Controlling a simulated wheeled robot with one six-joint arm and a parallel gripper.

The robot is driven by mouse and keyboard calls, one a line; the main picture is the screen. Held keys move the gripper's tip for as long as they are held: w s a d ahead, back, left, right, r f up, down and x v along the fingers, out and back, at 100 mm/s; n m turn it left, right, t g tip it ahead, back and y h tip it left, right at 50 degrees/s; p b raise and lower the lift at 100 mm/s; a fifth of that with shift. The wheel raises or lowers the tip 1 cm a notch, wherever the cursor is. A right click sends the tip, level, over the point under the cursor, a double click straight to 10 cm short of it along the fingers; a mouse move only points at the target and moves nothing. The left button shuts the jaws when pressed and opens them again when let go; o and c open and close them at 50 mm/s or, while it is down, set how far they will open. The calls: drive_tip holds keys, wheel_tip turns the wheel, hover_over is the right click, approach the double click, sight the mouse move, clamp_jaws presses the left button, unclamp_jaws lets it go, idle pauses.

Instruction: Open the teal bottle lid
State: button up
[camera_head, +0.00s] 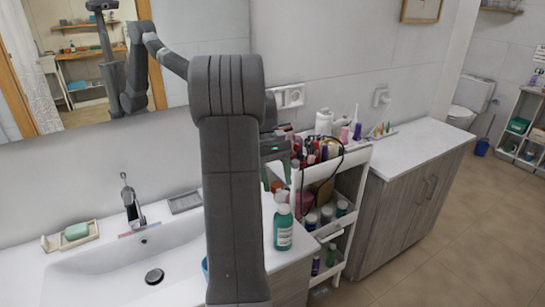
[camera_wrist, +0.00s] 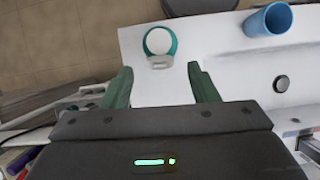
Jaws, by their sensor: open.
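I cannot tell whether the lid is open. My gripper (camera_wrist: 160,68) is open and empty, its green fingers spread to either side of the bottle's line but short of it. In the head view my arm partly hides the gripper (camera_head: 279,178), above and behind the bottle.
A white cart (camera_head: 342,161) full of cosmetics stands just right of the counter. A blue cup (camera_wrist: 268,20) stands on the counter. The sink (camera_head: 120,262), faucet (camera_head: 132,208) and soap dish (camera_head: 72,236) lie to the left.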

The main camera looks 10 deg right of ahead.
sight(279, 192)
drive_tip(key=v, duration=0.9)
drive_tip(key=shift+r, duration=0.25)
drive_tip(key=shift+w, duration=0.1)
drive_tip(key=x, duration=1.3)
drive_tip(key=shift+f+p, duration=0.1)
drive_tip(key=shift+p, duration=0.3)
drive_tip(key=shift+s+d+f, duration=0.1)
drive_tip(key=shift+s+f, duration=0.1)
drive_tip(key=shift+f, duration=0.1)
drive_tip(key=shift+r, duration=0.2)
